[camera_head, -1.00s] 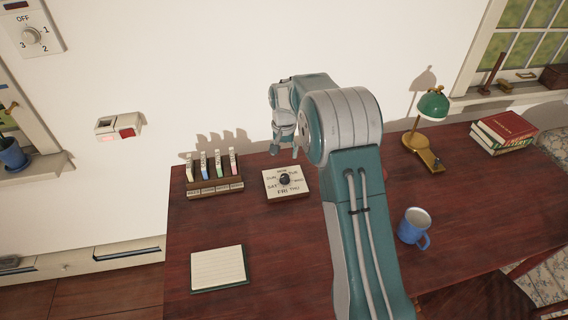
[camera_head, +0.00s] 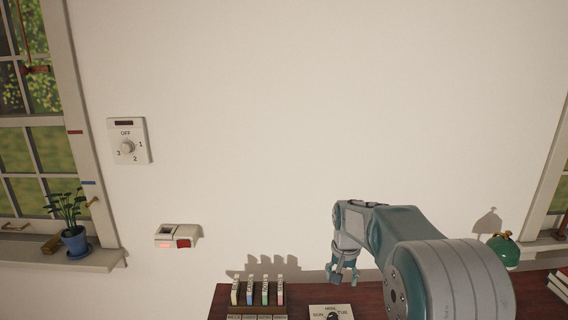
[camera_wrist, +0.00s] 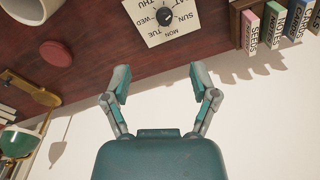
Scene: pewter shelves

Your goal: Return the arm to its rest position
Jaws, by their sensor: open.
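My gripper (camera_head: 342,276) hangs from my grey and teal arm, in front of the white wall and above the back of the dark red desk. In the wrist view my gripper (camera_wrist: 158,85) has its two fingers spread wide apart with nothing between them. A square day-of-week dial (camera_wrist: 172,18) lies on the desk beyond the fingertips, apart from them. The same day dial (camera_head: 331,310) shows partly at the bottom of the head view.
A rack of labelled coloured items (camera_head: 258,294) stands on the desk left of my gripper. A green lamp (camera_head: 504,252) is at right. A wall dial (camera_head: 128,146), a small wall box with a red button (camera_head: 178,238) and a potted plant (camera_head: 74,238) are left. The wall's middle is clear.

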